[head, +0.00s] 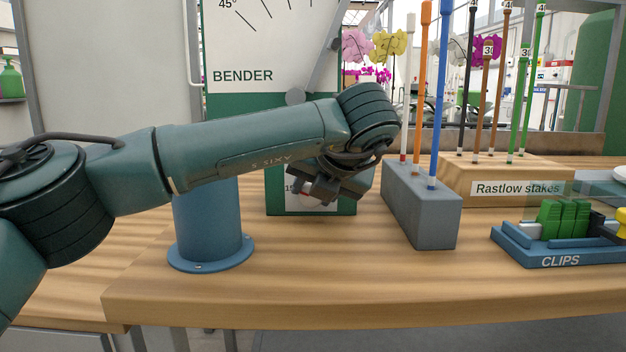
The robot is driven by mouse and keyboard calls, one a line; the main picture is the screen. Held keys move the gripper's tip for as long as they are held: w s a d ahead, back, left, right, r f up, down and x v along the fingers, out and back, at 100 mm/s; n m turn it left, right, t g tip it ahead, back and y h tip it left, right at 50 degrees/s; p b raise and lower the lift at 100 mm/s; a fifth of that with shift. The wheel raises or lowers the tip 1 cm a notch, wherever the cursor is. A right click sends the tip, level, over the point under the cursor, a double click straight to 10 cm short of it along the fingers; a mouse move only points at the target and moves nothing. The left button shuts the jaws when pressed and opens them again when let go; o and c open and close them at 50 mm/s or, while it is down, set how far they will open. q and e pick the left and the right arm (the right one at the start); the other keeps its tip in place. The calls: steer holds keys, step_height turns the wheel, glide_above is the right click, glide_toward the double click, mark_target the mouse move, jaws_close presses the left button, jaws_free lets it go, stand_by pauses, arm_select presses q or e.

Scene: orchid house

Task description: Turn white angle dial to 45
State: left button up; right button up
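The bender (233,110) is a green-framed board with a white face, the word BENDER and a scale marked 45° at its top left. On its lower green box is a white plate (296,208) with a partly covered "15" mark. I take this plate for the face of the angle dial; the knob and its setting are hidden. My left arm reaches in from the left across the bender. My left gripper (308,196) is in front of the plate, pointing down and left. Its fingers are dark and overlapped, so their opening and any contact are unclear. My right gripper is not in view.
A blue flanged post (210,238) stands left of the dial box. A grey block (424,216) holding tall rods stands close on the right. Farther right are the wooden Rastlow stakes holder (455,172) and the blue CLIPS tray (545,259). The front bench strip is clear.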

arm_select(q)
steer(key=shift+d+r+m+y+p, duration=0.1)
steer(key=shift+m+y+p, duration=0.2)
steer(key=shift+y, duration=0.5)
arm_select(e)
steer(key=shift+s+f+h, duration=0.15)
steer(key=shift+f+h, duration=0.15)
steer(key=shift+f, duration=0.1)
arm_select(q)
steer(key=shift+m, duration=0.3)
steer(key=o, duration=1)
steer(key=shift+c, duration=0.2)
steer(key=p+v, duration=0.3)
steer(key=v, duration=1)
steer(key=shift+s+d+f, duration=0.2)
steer(key=shift+f, duration=0.1)
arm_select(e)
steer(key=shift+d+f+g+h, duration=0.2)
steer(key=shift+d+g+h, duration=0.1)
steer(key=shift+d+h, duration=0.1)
